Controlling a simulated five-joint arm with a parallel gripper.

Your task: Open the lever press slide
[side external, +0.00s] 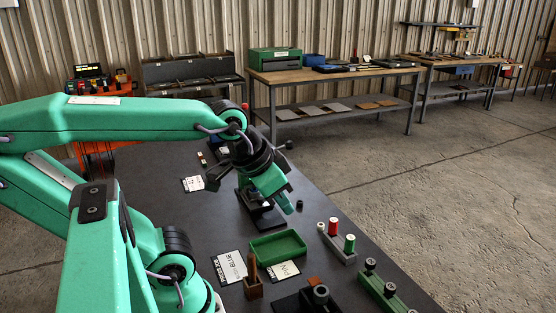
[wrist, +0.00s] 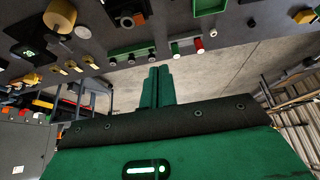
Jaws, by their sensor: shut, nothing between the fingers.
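In the side external view, a dark press-like fixture with a black base plate (side external: 266,219) stands on the table, largely hidden behind my gripper; I take it to be the lever press. A dark rod with a round knob (side external: 289,145) sticks out beside my wrist; I cannot tell whether it is its lever. Its slide cannot be made out. My gripper (side external: 289,207) points down in front of the fixture, and contact cannot be told. In the wrist view my green fingers (wrist: 157,86) are together with nothing between them.
A green tray (side external: 278,246), labelled cards (side external: 229,267), a wooden block (side external: 253,284) and a stand with red and green-topped cylinders (side external: 339,245) lie nearer the camera. A small dark cylinder (side external: 299,204) stands right of my fingertips.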

